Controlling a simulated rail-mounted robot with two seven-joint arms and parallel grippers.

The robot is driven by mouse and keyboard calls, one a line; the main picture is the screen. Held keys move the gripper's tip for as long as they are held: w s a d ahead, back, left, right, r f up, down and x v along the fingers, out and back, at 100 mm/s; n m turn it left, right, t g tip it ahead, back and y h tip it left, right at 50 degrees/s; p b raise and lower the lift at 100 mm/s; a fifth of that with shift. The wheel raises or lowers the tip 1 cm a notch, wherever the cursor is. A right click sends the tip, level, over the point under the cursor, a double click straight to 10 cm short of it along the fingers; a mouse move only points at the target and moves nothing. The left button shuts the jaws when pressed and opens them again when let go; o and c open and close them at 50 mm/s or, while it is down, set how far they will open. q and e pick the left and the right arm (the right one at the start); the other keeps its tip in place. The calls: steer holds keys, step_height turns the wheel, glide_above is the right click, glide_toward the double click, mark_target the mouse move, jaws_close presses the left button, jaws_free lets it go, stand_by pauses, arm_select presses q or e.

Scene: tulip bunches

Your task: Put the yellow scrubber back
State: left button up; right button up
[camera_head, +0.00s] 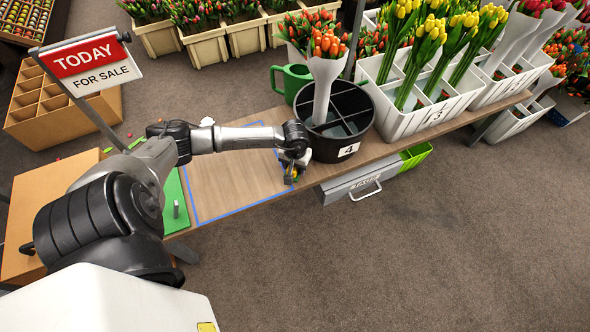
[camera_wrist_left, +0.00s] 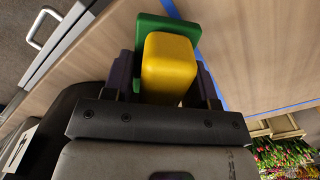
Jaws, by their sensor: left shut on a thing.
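The yellow scrubber is a yellow block with a green pad on one side. In the left wrist view the yellow scrubber (camera_wrist_left: 169,66) sits between the two dark fingers of my left gripper (camera_wrist_left: 165,85), which is shut on it. In the head view my left gripper (camera_head: 291,172) is near the table's front edge, just left of the black bucket, and only a small part of the scrubber shows. I cannot tell whether the scrubber touches the wooden table (camera_head: 235,175). My right gripper is not in view.
The round black bucket (camera_head: 330,148) marked 4 holds wrapped orange tulips (camera_head: 325,60). Behind it is a green watering can (camera_head: 287,82). Blue tape (camera_head: 240,208) marks a bare table area.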

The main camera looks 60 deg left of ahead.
arm_select(q)
steer(key=shift+f, duration=0.85)
steer(key=shift+s+d, duration=0.1)
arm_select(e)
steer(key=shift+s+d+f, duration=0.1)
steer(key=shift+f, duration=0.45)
arm_select(q)
steer(key=shift+f+b, duration=0.15)
steer(key=shift+b, duration=0.25)
steer(key=o, duration=0.9)
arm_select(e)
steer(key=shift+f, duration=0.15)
